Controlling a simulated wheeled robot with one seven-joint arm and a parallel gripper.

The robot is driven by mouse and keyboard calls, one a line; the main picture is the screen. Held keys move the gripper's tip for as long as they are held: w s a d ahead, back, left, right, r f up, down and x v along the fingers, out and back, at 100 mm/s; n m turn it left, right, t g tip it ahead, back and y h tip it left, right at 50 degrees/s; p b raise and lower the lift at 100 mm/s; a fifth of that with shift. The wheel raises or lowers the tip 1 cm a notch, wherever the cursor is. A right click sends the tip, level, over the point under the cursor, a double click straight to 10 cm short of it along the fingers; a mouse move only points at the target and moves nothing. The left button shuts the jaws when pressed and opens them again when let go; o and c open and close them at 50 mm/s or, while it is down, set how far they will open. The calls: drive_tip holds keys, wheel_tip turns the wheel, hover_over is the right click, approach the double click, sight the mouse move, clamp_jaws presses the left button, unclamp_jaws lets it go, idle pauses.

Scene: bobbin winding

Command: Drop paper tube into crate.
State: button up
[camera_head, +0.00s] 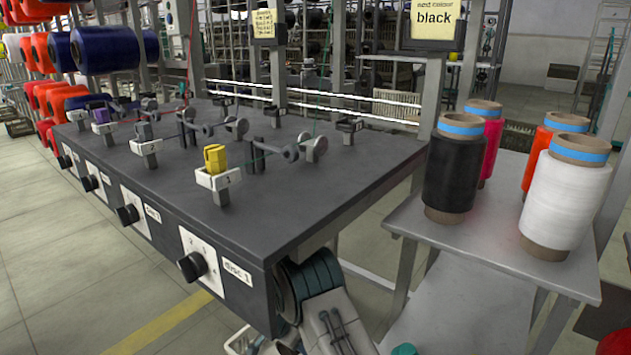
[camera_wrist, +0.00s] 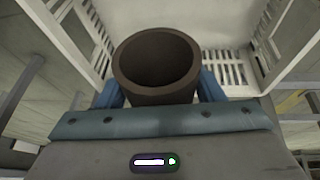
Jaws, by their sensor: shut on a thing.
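My gripper (camera_wrist: 158,92) is shut on a dark brown, hollow paper tube (camera_wrist: 156,64), with a blue finger on each side of it. The tube's open end faces the wrist camera. A white slatted crate (camera_wrist: 287,35) shows behind and around the tube in the wrist view, and the tube appears over its inside. How far the tube is above the crate floor I cannot tell. In the head view a small piece of the crate (camera_head: 238,343) shows at the bottom edge. My gripper and the tube are hidden there below the winding table.
The dark winding table (camera_head: 330,185) with knobs and spindles stands over my lowered arm. A grey side table (camera_head: 455,245) at right carries a black spool (camera_head: 453,175), a white spool (camera_head: 566,200), a red one and an orange one. Floor at lower left is clear.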

drive_tip(key=o, duration=1.1)
drive_tip(key=p+v, duration=0.3)
drive_tip(key=v, duration=0.4)
drive_tip(key=shift+s+r, duration=0.15)
drive_tip(key=shift+r, duration=0.15)
drive_tip(key=shift+f, duration=0.1)
